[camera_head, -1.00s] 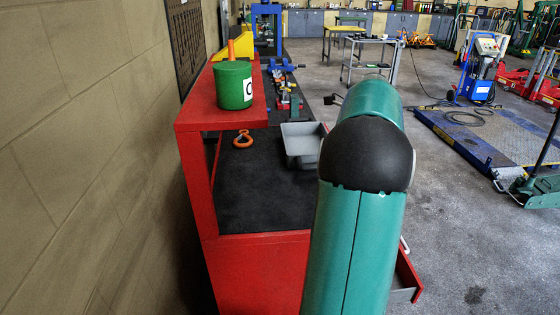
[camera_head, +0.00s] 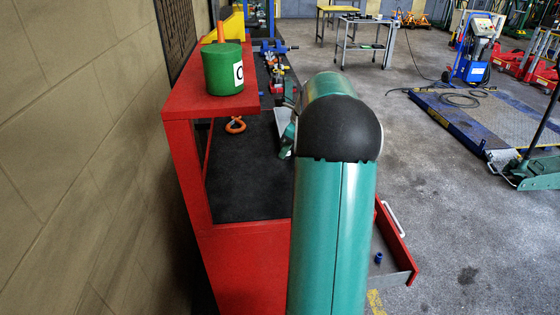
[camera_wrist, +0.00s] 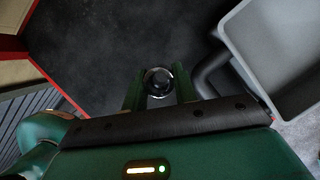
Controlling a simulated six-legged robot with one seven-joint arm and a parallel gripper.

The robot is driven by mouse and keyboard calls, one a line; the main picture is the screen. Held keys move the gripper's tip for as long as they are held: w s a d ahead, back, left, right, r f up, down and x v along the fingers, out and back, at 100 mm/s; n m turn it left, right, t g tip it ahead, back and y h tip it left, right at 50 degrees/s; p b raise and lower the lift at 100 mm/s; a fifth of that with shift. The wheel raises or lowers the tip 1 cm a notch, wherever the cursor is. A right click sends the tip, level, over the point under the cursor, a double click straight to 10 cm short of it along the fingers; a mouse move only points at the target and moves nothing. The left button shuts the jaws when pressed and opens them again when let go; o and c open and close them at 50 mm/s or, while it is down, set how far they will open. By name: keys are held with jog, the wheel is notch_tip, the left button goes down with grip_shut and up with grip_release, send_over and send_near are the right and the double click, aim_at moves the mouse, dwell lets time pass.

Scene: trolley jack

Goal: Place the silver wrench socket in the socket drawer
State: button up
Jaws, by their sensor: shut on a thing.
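The silver wrench socket (camera_wrist: 158,82) is a round metal ring with a dark centre. In the wrist view it sits between the two green fingers of my gripper (camera_wrist: 159,88), which is shut on it. The dark mat shows behind it. In the head view my arm hides the socket and fingertips. A red drawer (camera_head: 397,240) stands open at the right side of the red workbench, with a white handle on its front. A small blue item (camera_head: 378,258) stands inside it. My arm covers the drawer's left part.
A grey bin (camera_wrist: 283,55) lies close to the right of my gripper. A green pot (camera_head: 222,70) stands on the red shelf (camera_head: 205,100). An orange hook-like item (camera_head: 235,125) lies on the black benchtop (camera_head: 240,180). Open floor lies right of the drawer.

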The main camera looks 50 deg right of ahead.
aim_at(280, 170)
jog(key=shift+w+a+f, duration=0.3)
jog(key=shift+w+f, duration=0.15)
jog(key=shift+f, duration=0.1)
jog(key=x, duration=0.4)
jog(key=shift+s, duration=0.15)
jog(key=shift+f, duration=0.35)
jog(key=shift+f, duration=0.1)
jog(key=o, duration=1.1)
